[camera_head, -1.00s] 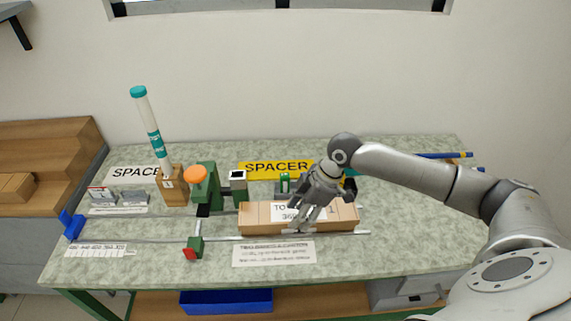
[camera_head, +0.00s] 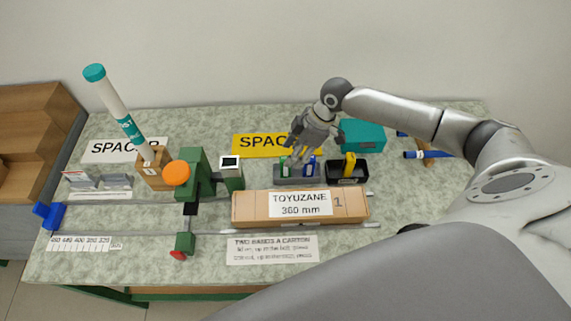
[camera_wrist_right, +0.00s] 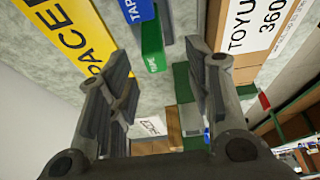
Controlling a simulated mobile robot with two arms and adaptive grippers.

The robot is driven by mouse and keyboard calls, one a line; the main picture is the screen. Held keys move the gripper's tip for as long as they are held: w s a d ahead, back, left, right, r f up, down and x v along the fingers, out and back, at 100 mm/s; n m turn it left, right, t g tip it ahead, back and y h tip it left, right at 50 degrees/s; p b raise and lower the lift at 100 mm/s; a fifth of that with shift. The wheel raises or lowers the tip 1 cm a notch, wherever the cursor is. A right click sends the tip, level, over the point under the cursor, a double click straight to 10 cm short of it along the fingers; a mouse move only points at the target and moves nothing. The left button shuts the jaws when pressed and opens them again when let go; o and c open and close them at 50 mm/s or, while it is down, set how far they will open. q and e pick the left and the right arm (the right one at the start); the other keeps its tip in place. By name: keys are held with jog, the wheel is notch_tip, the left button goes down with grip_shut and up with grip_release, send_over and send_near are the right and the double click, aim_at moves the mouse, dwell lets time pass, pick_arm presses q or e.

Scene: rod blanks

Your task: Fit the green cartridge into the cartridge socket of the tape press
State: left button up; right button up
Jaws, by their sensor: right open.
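The green cartridge (camera_head: 284,168) stands in a grey holder (camera_head: 291,181) beside a blue cartridge (camera_head: 309,168). In the right wrist view, the green cartridge (camera_wrist_right: 152,46) lies between the open fingertips (camera_wrist_right: 158,60), with clear space on both sides. The tape press (camera_head: 192,178), green with an orange knob, stands to the left. My left gripper is out of view.
A long carton (camera_head: 345,206) lies in front of the holder. A yellow cartridge (camera_head: 349,164) stands in a black box (camera_head: 358,175) to the right, with a teal box (camera_head: 362,135) behind. A wooden block (camera_head: 151,172) holds a tall tube on the left.

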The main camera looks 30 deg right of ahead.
aim_at(286, 168)
jog(key=x, duration=0.1)
jog(key=p+x, duration=0.1)
jog(key=x, duration=0.1)
jog(key=p+x, duration=0.1)
jog(key=x, duration=0.1)
jog(key=shift+w, duration=0.4)
jog(key=shift+a+f, duration=0.1)
jog(key=shift+f, duration=0.3)
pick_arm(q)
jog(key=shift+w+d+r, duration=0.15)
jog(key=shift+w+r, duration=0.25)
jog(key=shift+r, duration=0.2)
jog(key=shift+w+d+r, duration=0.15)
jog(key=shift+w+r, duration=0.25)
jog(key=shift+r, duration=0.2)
pick_arm(e)
grip_shut()
